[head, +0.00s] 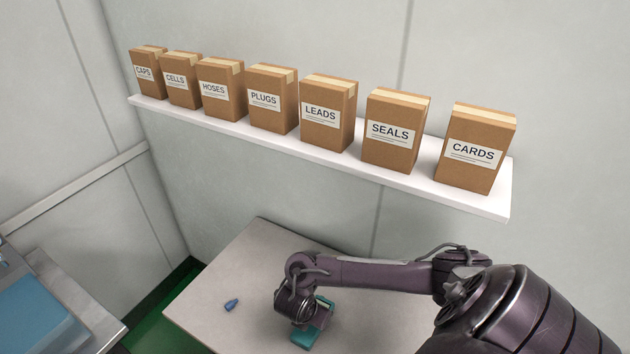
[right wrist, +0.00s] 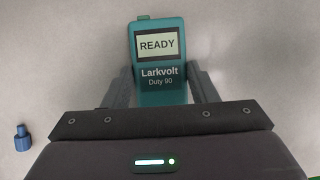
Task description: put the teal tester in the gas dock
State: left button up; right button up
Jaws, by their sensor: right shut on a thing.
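The teal tester (right wrist: 160,95) shows in the right wrist view, with a screen reading READY and the label Larkvolt Duty 90. My right gripper (right wrist: 160,76) is shut on it, one finger on each side. Its lower end is hidden behind the gripper body. In the head view the tester (head: 305,338) shows partly under my right wrist, over the pale table (head: 215,278). I cannot tell whether it touches the table. My left gripper is not in view. No gas dock can be made out in either view.
A small blue fitting (head: 231,305) lies on the table left of the tester; it also shows in the right wrist view (right wrist: 22,139). A white wall shelf (head: 260,132) with several labelled cardboard boxes is above the table. A blue-topped surface (head: 38,318) is at far left.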

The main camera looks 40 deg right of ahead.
jog(key=shift+s+a, duration=0.15)
jog(key=shift+a, duration=0.05)
jog(key=o, duration=1.2)
jog(key=shift+d, duration=0.1)
jog(key=shift+c, duration=0.2)
